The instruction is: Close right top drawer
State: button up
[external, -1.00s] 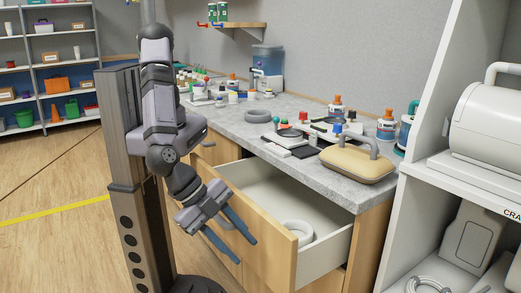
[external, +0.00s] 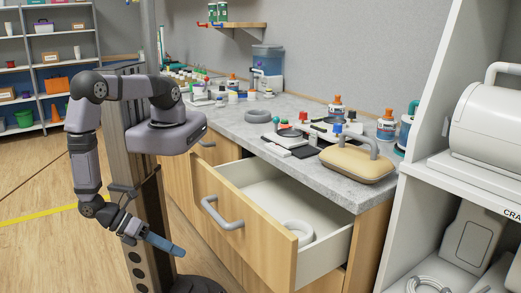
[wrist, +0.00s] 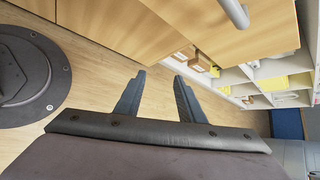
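The right top drawer (external: 240,215) is pulled out from the wooden cabinet under the counter. Its grey bar handle (external: 222,213) is on the front face, and a white ring-shaped item (external: 298,230) lies inside. My gripper (external: 170,246) is low and left of the drawer front, apart from it, with its fingers pointing right. In the wrist view my gripper (wrist: 160,78) has two fingers spread apart with nothing between them. A handle (wrist: 235,13) on a wooden front shows at the top of that view.
The grey counter (external: 245,131) above holds bottles, tools and a tan case with a handle (external: 357,162). A white shelf unit (external: 425,180) stands at the right. My dark column and base are close to the cabinet. Open wooden floor (external: 35,255) lies to the left.

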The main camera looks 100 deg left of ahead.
aim_at(210, 213)
jog(key=w+a+r+m+t+y, duration=0.1)
jog(key=r+m, duration=0.4)
jog(key=m, duration=0.7)
jog(key=w+a+r+m+t+y, duration=0.2)
jog(key=w+a+r+m+t, duration=0.1)
jog(key=m, duration=0.9)
jog(key=shift+a+r+m+t, duration=0.3)
jog(key=shift+a+r+m, duration=0.15)
jog(key=shift+r, duration=0.55)
jog(key=shift+x, duration=3.7)
jog(key=shift+c, duration=0.6)
grip_shut()
